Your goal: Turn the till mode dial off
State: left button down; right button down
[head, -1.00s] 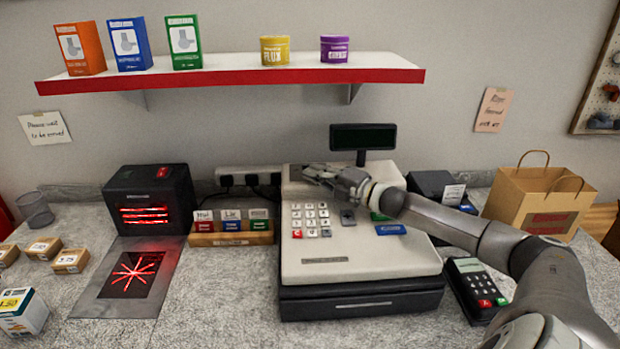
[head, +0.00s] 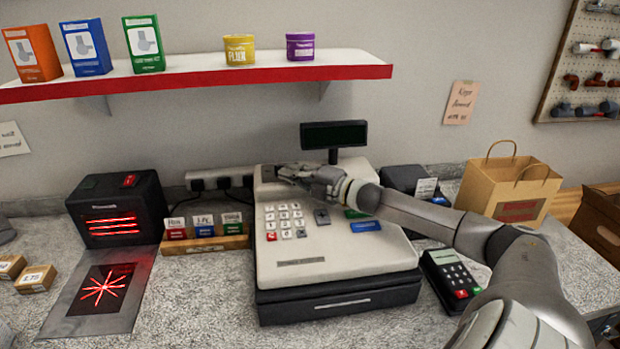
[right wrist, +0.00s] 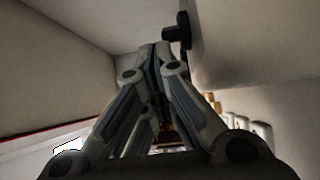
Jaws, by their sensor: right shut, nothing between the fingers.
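The cream till (head: 330,262) stands on the counter with its number keys facing me. My right gripper (head: 290,172) is at the upper left of the till's top panel, its fingers together and empty. In the right wrist view, the shut fingertips (right wrist: 158,50) are close beside a small black knob (right wrist: 176,34), which looks like the mode dial, on the pale till face. I cannot tell whether they touch it. In the head view the gripper covers the dial, so its setting cannot be read. My left gripper is out of view.
A black display (head: 334,135) rises behind the till. A card terminal (head: 449,278) and paper bag (head: 508,192) are at right. A card rack (head: 205,244) and red-lit scanner (head: 118,212) are at left. A shelf (head: 200,77) with boxes and tins hangs above.

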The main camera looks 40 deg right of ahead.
jog(key=shift+s+f, duration=0.65)
jog(key=shift+f, duration=0.15)
jog(key=shift+s+d+r, duration=0.2)
jog(key=shift+s+d, duration=0.5)
jog(key=shift+s, duration=0.25)
jog(key=shift+s+d+r, duration=0.1)
jog(key=shift+s+r, duration=0.2)
jog(key=shift+s, duration=0.55)
jog(key=shift+r+v, duration=0.2)
jog(key=shift+v, duration=0.95)
jog(key=shift+d, duration=0.15)
